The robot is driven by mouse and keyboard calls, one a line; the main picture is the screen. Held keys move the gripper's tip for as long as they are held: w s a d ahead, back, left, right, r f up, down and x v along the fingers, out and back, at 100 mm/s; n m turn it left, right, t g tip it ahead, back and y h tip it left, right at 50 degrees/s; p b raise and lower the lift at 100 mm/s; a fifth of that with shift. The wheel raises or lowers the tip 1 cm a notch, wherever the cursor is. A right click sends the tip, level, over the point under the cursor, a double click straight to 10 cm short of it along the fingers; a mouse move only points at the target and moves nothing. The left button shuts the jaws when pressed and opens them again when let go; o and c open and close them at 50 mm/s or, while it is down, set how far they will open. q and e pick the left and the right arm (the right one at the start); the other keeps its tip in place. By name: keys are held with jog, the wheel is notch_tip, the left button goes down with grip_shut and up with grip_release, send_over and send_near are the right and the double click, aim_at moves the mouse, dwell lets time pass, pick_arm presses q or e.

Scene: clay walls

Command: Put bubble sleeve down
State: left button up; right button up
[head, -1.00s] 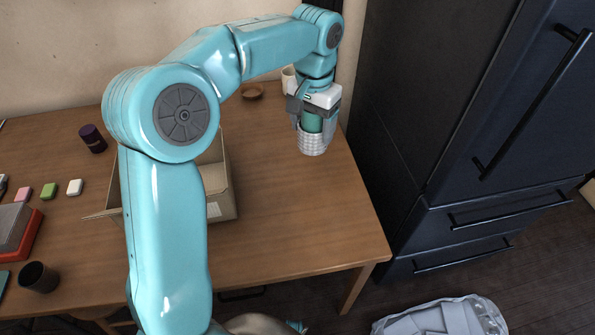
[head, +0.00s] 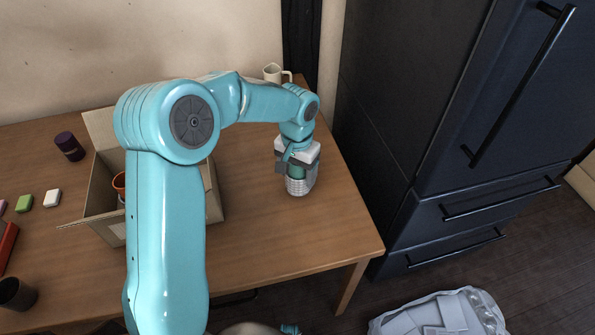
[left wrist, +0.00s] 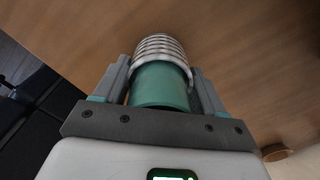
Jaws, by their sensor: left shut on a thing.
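The bubble sleeve (head: 298,188) is a pale, bumpy wrap around the lower end of a green cylinder, over the right part of the wooden table (head: 270,235). My left gripper (head: 297,174) is shut on this wrapped piece. In the left wrist view, the fingers lie on both sides of the green cylinder (left wrist: 158,86), with the ribbed sleeve (left wrist: 160,45) at its far end. The sleeve's lower end is at or just above the tabletop; I cannot tell whether it touches. My right gripper is not in view.
An open cardboard box (head: 108,229) holding a terracotta pot (head: 119,182) stands left, partly behind my arm. A cream mug (head: 273,73) stands at the back edge. A dark fridge (head: 400,110) stands right of the table. The tabletop around the sleeve is clear.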

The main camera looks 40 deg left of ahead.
pick_arm(q)
jog(key=shift+f, duration=0.2)
jog(key=o, duration=1)
jog(key=shift+r, duration=0.1)
jog(key=shift+r, duration=0.2)
notch_tip(320, 180, up, 12)
jog(key=shift+p, duration=0.95)
